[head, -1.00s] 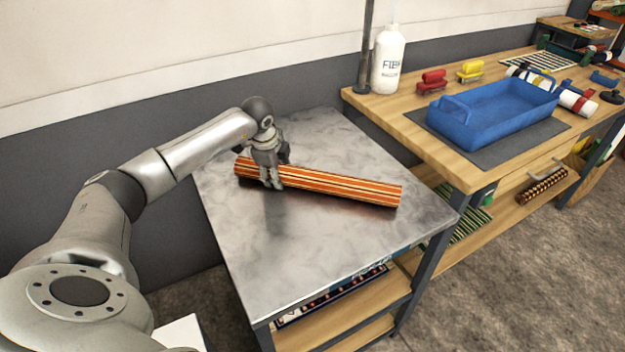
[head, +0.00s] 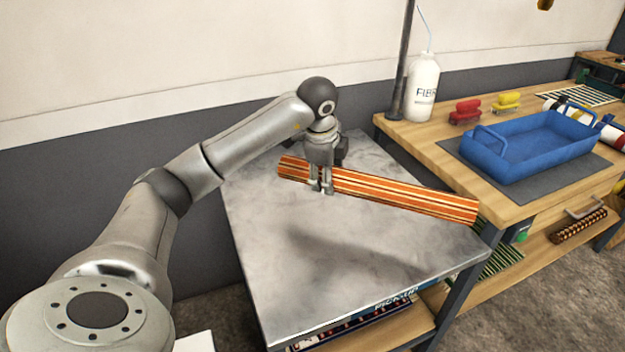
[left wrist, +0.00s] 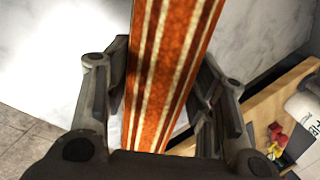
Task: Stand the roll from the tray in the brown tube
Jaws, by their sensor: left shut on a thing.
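An orange roll with cream and dark stripes (head: 405,194) is held level above the grey metal tabletop, with its shadow below it. My left gripper (head: 321,188) is shut on the roll nearer its left end. In the left wrist view the striped roll (left wrist: 170,70) runs between both fingers (left wrist: 160,120). A blue tray with handles (head: 530,150) stands on the wooden bench to the right. I do not see a brown tube that I can make out for sure. My right gripper is not in view.
The metal tabletop (head: 290,260) is otherwise bare. A white bottle (head: 422,88) and a dark upright post (head: 403,60) stand at the bench's left end. Red (head: 465,111) and yellow (head: 506,102) clamp-like items lie behind the tray. A dark patterned roll (head: 580,226) lies on the lower shelf.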

